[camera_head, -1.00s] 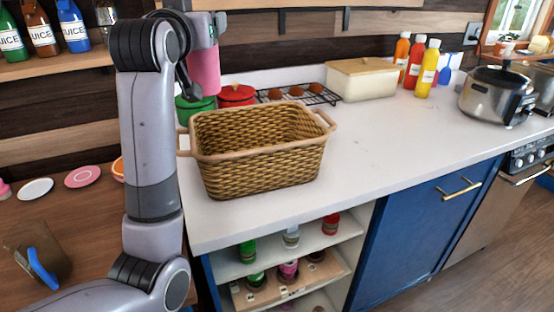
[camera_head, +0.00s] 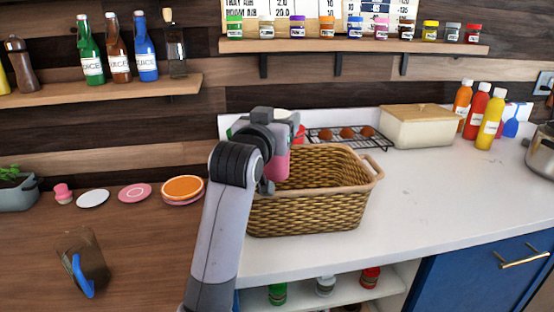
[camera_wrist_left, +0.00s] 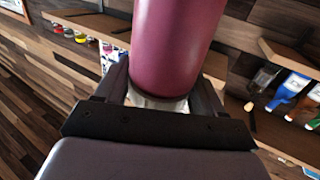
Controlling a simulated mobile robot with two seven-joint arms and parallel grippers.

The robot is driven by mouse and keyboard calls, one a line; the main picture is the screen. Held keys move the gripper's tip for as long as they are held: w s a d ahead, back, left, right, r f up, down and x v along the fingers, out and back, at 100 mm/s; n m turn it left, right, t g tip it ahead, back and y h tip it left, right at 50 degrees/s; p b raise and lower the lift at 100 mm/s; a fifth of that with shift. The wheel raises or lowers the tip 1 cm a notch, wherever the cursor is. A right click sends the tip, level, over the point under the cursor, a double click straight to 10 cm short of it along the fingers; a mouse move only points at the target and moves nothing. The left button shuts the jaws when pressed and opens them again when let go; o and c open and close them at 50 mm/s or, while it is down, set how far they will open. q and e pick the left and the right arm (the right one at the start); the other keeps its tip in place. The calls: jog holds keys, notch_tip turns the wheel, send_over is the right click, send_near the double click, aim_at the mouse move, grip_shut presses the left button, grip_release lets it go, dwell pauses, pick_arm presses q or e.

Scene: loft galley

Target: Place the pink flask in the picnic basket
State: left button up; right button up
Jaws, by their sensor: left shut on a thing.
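The pink flask (camera_head: 281,165) shows partly in the head view, in front of the left end of the basket opening; my arm hides the rest. In the left wrist view the flask (camera_wrist_left: 175,45) is large, its pale end between the two fingers. My left gripper (camera_wrist_left: 165,98) is shut on it; in the head view the gripper (camera_head: 272,178) is at the basket's left end. The woven picnic basket (camera_head: 310,208) stands upright on the white counter, its left side hidden by my arm. I cannot tell whether the flask is below the rim. My right gripper is out of view.
A wire rack (camera_head: 350,142) with brown round items and a cream box (camera_head: 420,128) stand behind the basket. Sauce bottles (camera_head: 490,120) are at the back right. The counter (camera_head: 440,190) right of the basket is clear. A spice shelf (camera_head: 350,46) hangs above.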

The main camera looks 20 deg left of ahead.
aim_at(272, 163)
pick_arm(q)
notch_tip(272, 163, down, 8)
dwell(0.4)
